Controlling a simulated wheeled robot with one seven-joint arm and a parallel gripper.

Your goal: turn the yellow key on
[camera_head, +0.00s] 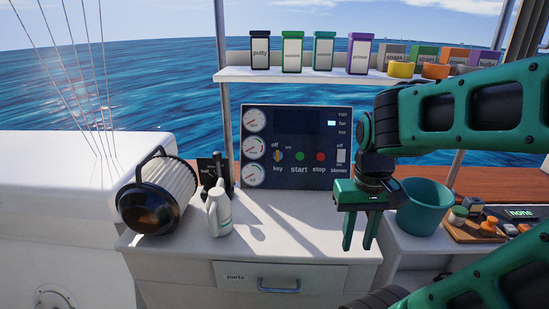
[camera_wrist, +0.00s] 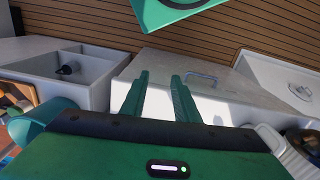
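The yellow key (camera_head: 278,156) is a small upright yellow piece on the dark control panel (camera_head: 312,122), in the dial labelled "key" with "off" and "on" marks. It stands left of the green start button (camera_head: 299,156) and red stop button (camera_head: 320,157). My gripper (camera_head: 360,245) points down in front of the counter, right of and below the panel, well apart from the key. In the wrist view, its two fingers (camera_wrist: 158,98) are apart with nothing between them. The key is not visible in the wrist view.
A teal bucket (camera_head: 425,207) is right of my gripper. A shelf (camera_head: 300,75) with jars runs above the panel. The counter before the panel is mostly clear.

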